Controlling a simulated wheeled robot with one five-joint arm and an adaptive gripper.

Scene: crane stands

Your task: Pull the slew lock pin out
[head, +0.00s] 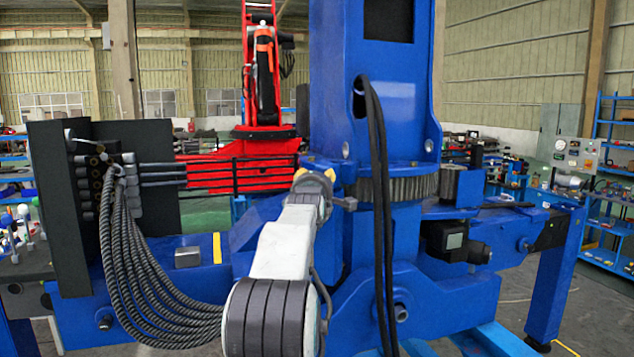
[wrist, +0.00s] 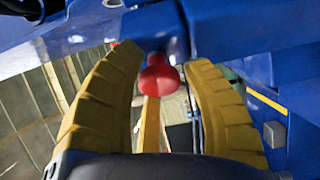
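The slew lock pin shows as a red knob (wrist: 158,76) in the wrist view, its far end at a blue block. My gripper (wrist: 163,62) is open, with one yellow ribbed finger on each side of the knob. A gap shows between the knob and each finger. In the head view my gripper (head: 316,174) is at the blue crane column (head: 345,130), just left of the toothed slew ring (head: 395,187). I cannot make out the red knob in the head view; my gripper or the column may hide it.
A valve block with several grey hoses (head: 125,240) stands at the left. Two black hoses (head: 380,200) hang down the column, close to the right of my gripper. A red crane arm (head: 225,165) is behind. The blue cross beam (head: 520,235) extends right.

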